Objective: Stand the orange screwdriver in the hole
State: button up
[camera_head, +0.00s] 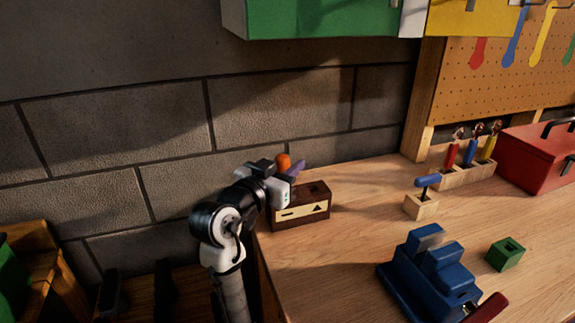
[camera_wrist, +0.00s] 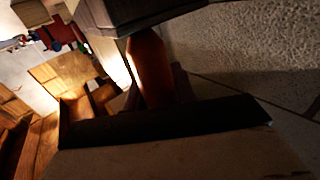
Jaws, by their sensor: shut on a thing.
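The orange screwdriver (camera_head: 283,162) shows only its orange handle, at my gripper above the left end of the workbench. My gripper (camera_head: 287,171) is shut on it; in the wrist view the handle (camera_wrist: 150,68) sits between the two dark fingers. The screwdriver's shaft and tip are hidden. A dark brown block (camera_head: 318,208) stands just below and right of my gripper, near the bench's left edge. It has a dark hole in its top and a pale label with a bar and a triangle on its front. The handle appears apart from that hole.
A wooden block (camera_head: 421,207) holds a blue-handled tool. A blue vise (camera_head: 425,270) and a green block with a hole (camera_head: 505,254) stand in front. A wooden rack (camera_head: 458,174) with several tools and a red toolbox (camera_head: 530,160) are at right. A block wall (camera_head: 270,105) lies behind.

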jog(key=shift+f, duration=0.25)
jog(key=o, duration=1.1)
jog(key=b+v, duration=0.2)
jog(key=v, duration=1.1)
jog(key=shift+s+a+b, duration=0.3)
jog(key=shift+b, duration=0.05)
